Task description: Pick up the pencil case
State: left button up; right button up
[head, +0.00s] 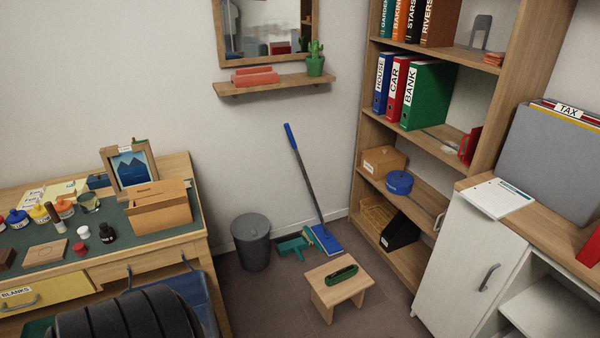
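A long, dark green item (341,273) with rounded ends lies on top of a small wooden stool (325,287) on the floor. It looks like the pencil case, but it is too small to be sure. Its top is uncovered and nothing touches it from above. Neither my left nor my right gripper is in view.
A blue-headed mop (305,178), a teal dustpan (292,246) and a grey bin (251,241) stand behind and left of the stool. A desk (165,244) is at left, a bookshelf (413,266) and white cabinet (462,260) at right. Some floor (290,305) is bare.

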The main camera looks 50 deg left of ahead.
aim_at(340, 275)
jog(key=u, duration=1.2)
jog(key=i+j+z, duration=0.35)
jog(key=i, duration=0.3)
jog(key=i+j+z, duration=0.4)
jog(key=i+j, duration=0.2)
jog(key=i+j+z, duration=0.35)
jog(key=i+j, duration=0.15)
jog(key=j, duration=0.2)
